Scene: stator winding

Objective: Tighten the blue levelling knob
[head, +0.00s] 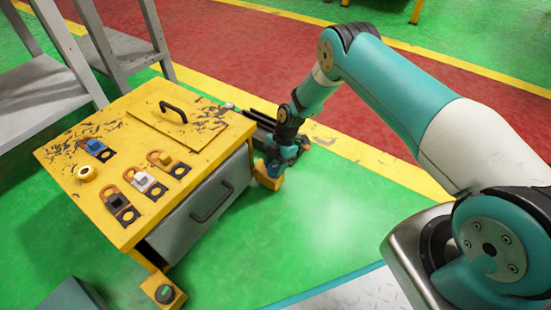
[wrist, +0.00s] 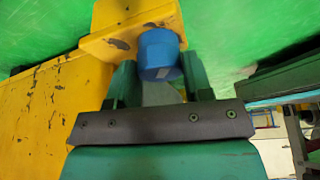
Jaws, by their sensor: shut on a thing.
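The blue levelling knob (wrist: 158,52) is a short blue cylinder on a worn yellow bracket (wrist: 125,25), which juts from the yellow cabinet. My gripper (wrist: 160,78) is shut on the knob, with one green finger on each side of it. In the head view my gripper (head: 270,165) is low beside the cabinet's far right corner, above the yellow bracket (head: 268,182). There the knob is hard to tell apart from my fingers.
The yellow cabinet (head: 205,130) has a grey drawer (head: 208,203), and several padlock-like pieces and a yellow ring (head: 87,173) on top. Dark equipment (head: 290,143) lies behind my gripper. Green floor is clear to the right.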

